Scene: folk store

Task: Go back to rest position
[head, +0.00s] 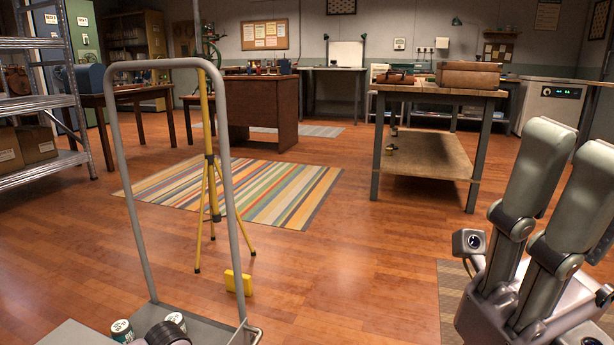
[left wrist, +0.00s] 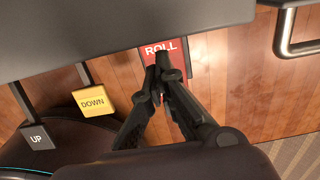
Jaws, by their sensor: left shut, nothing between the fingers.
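My left gripper (left wrist: 160,74) shows in the left wrist view with its dark fingertips together and nothing held between them. The tips overlap a red tag marked ROLL (left wrist: 161,52); I cannot tell whether they touch it. My left gripper is not recognisable in the head view. My right gripper (head: 578,138) stands large at the right of the head view, its two grey fingers pointing up and apart, with nothing seen between them.
A yellow DOWN tag (left wrist: 93,101) and a dark UP tag (left wrist: 37,138) sit left of my left gripper. The head view shows a trolley handle (head: 123,200), cans (head: 122,331), a yellow tripod (head: 210,170), a workbench (head: 440,94) and open floor (head: 350,265).

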